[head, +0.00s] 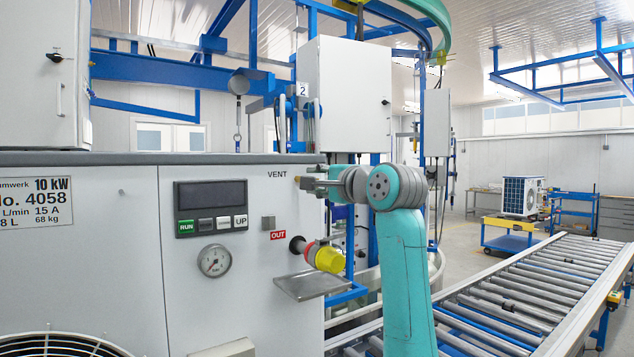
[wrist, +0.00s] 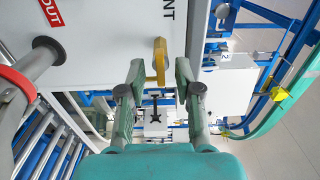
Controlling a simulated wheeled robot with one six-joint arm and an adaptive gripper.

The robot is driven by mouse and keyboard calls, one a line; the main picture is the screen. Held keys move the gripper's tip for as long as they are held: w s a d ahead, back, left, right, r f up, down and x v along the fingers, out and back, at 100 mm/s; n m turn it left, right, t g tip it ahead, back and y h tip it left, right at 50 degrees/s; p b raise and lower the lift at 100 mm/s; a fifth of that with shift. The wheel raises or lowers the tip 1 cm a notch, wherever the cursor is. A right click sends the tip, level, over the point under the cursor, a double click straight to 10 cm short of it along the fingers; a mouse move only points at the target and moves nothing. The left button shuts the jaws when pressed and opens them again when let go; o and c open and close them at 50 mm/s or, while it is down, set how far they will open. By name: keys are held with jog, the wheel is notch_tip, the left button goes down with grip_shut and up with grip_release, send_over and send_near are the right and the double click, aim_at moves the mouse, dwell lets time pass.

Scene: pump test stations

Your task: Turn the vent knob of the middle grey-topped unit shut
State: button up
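The grey-topped unit (head: 100,230) fills the left of the head view, with a dark grey top edge and a white front. Its vent knob (head: 298,180) is a small brass piece right of the VENT label. In the wrist view the knob (wrist: 160,60) is a yellow-brass lever standing out from the panel. My gripper (head: 318,184) is at the knob from the right. In the wrist view my gripper (wrist: 160,78) is open, one finger on each side of the knob, with gaps visible. Its contact with the knob cannot be seen.
Below the knob, a red-ringed outlet with a yellow cap (head: 328,260) sticks out above a metal drip tray (head: 311,285). A gauge (head: 214,260) and a button panel (head: 211,208) are on the front. A roller conveyor (head: 530,300) runs at the right.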

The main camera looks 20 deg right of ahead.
jog(key=v, duration=1.2)
dwell(0.3)
